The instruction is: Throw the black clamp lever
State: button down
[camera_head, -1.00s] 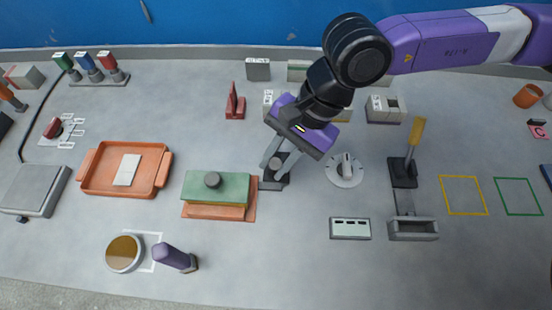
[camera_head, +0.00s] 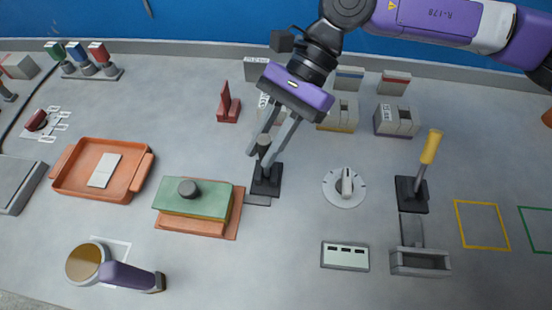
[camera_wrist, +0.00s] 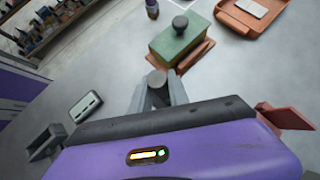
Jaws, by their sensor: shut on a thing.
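The black clamp lever (camera_head: 263,144) stands on a small dark base (camera_head: 266,186) just right of the green-topped block. My gripper (camera_head: 261,157) reaches down from above with its two grey fingers around the lever's upper part, shut on it. In the wrist view the lever's round dark top (camera_wrist: 157,78) shows between the fingertips (camera_wrist: 158,95). The lever's lower part is partly hidden by the fingers. The green block (camera_head: 206,201) with a dark knob sits on an orange base, to the left of the lever.
A white dial (camera_head: 344,188) and a yellow-handled lever (camera_head: 430,150) stand to the right. A red upright bracket (camera_head: 228,104) and several grey blocks stand behind. An orange tray (camera_head: 138,182) is at left. Bare table lies in front of the clamp.

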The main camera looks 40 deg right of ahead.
jog(key=w+d+g+y+b, duration=0.1)
jog(key=b, duration=0.1)
jog(key=w+d+f+m+g+y+b, duration=0.1)
jog(key=b, duration=0.2)
jog(key=shift+w+d+f+y, duration=0.1)
jog(key=shift+w+d+y, duration=0.1)
jog(key=shift+w+y, duration=0.1)
jog(key=d+y+b, duration=0.1)
jog(key=b, duration=0.1)
jog(key=w+d+g+y+b, duration=0.1)
jog(key=b, duration=0.1)
jog(key=shift+w+f+m+y+b, duration=0.25)
jog(key=shift+m+y+b, duration=0.05)
jog(key=shift+m+b, duration=0.1)
jog(key=c, duration=1.3)
grip_release()
jog(key=shift+o, duration=0.2)
jog(key=v, duration=0.7)
jog(key=shift+w+d, duration=0.25)
jog(key=shift+d, duration=0.05)
jog(key=shift+r, duration=0.1)
